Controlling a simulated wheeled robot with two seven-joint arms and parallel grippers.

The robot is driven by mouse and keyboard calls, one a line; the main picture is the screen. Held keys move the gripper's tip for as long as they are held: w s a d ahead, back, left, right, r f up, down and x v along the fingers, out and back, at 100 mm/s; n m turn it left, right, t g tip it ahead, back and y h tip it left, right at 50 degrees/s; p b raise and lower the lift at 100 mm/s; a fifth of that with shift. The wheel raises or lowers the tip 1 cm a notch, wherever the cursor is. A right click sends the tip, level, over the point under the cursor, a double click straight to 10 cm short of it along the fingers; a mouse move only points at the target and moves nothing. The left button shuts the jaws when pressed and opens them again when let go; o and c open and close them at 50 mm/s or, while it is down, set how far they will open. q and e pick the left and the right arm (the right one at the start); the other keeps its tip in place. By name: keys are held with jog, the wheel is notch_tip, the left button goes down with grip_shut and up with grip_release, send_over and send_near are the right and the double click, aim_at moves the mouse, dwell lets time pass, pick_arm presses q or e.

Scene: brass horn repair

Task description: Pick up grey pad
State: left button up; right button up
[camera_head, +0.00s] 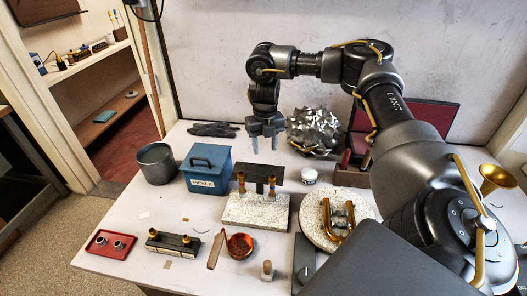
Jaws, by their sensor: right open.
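No thing in view is clearly the grey pad. My left gripper is not in view.
A blue lidded box (207,178) and grey pot (156,164) stand at the left. A crumpled silvery heap (314,130) stands right of the gripper. A round speckled plate (314,213) bears brass tubes. A brass-topped dark block (172,246) and orange dish (240,245) are in front.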

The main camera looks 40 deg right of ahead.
notch_tip(320, 180, down, 5)
jog(key=shift+s+d+b, duration=0.1)
jog(key=shift+s+b, duration=0.05)
jog(key=shift+b, duration=0.3)
jog(key=shift+f+p, duration=0.65)
jog(key=shift+f, duration=2.25)
grip_shut()
notch_tip(320, 180, up, 10)
jog(key=shift+r, duration=0.1)
